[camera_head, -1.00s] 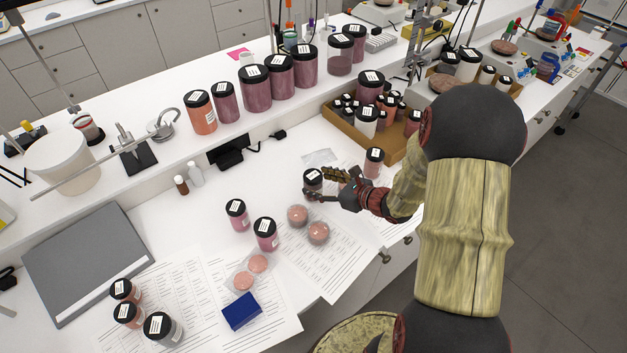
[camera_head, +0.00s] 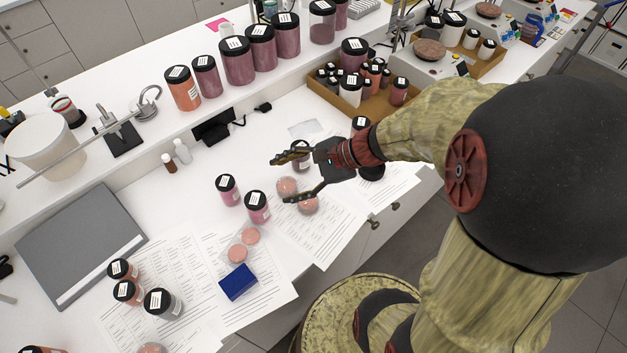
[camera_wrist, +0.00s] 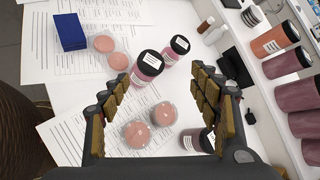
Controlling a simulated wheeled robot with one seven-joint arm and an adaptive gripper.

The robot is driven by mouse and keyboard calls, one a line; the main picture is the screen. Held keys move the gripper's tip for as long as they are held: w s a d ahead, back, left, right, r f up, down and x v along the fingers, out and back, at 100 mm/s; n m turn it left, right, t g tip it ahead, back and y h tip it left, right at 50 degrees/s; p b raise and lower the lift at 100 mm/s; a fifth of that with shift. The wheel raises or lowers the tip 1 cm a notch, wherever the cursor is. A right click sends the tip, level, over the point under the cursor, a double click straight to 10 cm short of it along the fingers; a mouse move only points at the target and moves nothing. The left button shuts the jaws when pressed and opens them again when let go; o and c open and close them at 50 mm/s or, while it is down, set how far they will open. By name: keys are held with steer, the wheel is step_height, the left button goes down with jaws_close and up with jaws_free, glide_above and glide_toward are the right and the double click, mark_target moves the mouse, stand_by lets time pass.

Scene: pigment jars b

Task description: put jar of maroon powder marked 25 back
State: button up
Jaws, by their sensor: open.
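My gripper (camera_head: 288,178) is open and empty above the bench, its two fingers spread wide. It also shows in the wrist view (camera_wrist: 158,88). A black-lidded jar of dark maroon powder (camera_head: 301,160) stands just behind the far finger; in the wrist view this jar (camera_wrist: 192,140) is partly covered by the right finger. Two more black-lidded jars with pinkish maroon powder stand left of the gripper, a nearer one (camera_head: 257,210) and a farther one (camera_head: 228,192). In the wrist view both appear ahead, between the fingers. The label numbers are too small to read, so I cannot tell which is 25.
Round pink powder dishes (camera_head: 308,205) lie under the gripper. A blue box (camera_head: 238,282) and printed sheets lie in front. A cardboard tray (camera_head: 378,108) of jars stands at the back right. Large jars (camera_head: 238,64) line the raised shelf. Orange-toned jars stand at front left.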

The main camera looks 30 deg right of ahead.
steer(key=s+a+r+n+g+h, duration=0.3)
steer(key=s+a+r+n+h, duration=0.15)
steer(key=s+n, duration=0.45)
steer(key=s+d+r+n+t+h, duration=0.2)
steer(key=s+d+r+n+h, duration=0.1)
steer(key=r+n, duration=0.5)
steer(key=shift+d+n+h, duration=0.45)
steer(key=shift+d+n, duration=0.2)
steer(key=shift+n, duration=0.05)
steer(key=shift+s+f+b, duration=0.1)
steer(key=shift+f+b, duration=0.75)
steer(key=shift+f, duration=0.05)
